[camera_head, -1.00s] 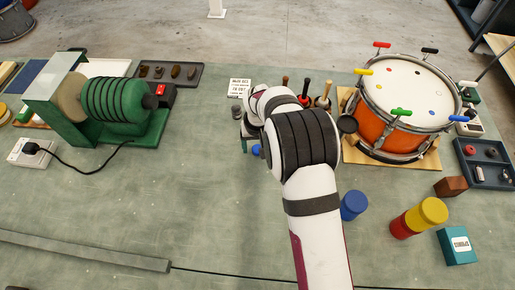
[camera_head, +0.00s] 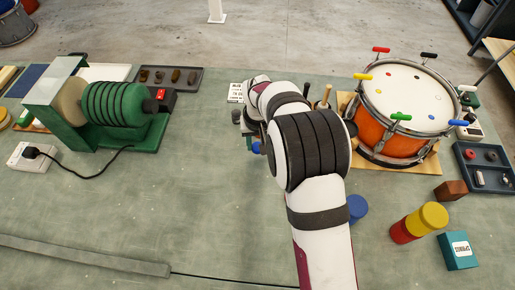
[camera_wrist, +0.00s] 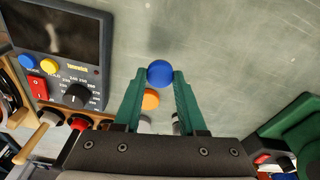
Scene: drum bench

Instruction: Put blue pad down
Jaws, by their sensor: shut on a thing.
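The blue pad (camera_wrist: 160,73) is a round blue piece between the tips of my gripper (camera_wrist: 163,77) in the wrist view. The green fingers are shut on it, one at each side. Bare green bench top shows beyond it; I cannot tell how high the pad is above the bench. In the head view, a small patch of blue (camera_head: 256,148) shows beside my wrist, and my arm hides most of my gripper there.
An orange round piece (camera_wrist: 150,100) shows between the fingers, nearer the palm. A dark-screened box (camera_wrist: 58,40) with a knob is close on the left.

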